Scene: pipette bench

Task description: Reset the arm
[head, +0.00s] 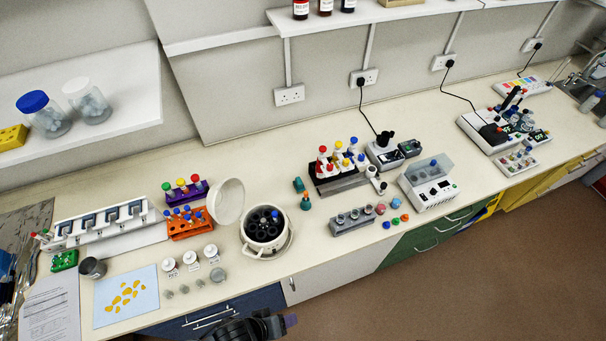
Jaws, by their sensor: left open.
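My left gripper (289,321) shows at the bottom edge of the head view, in front of the bench's near edge and over the drawer fronts. It is open, with nothing seen between its fingers. Much of its arm is cut off by the frame. My right gripper is not in view. The bench top (300,255) runs from lower left to upper right, and the left gripper is apart from everything on it.
Nearest the left gripper are an open centrifuge (262,246) with its lid raised, white-capped jars (192,261) and a blue sheet (110,310) with yellow pieces. A grey tube block (352,222) and a white machine (432,190) stand to the right. The floor (480,285) is clear.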

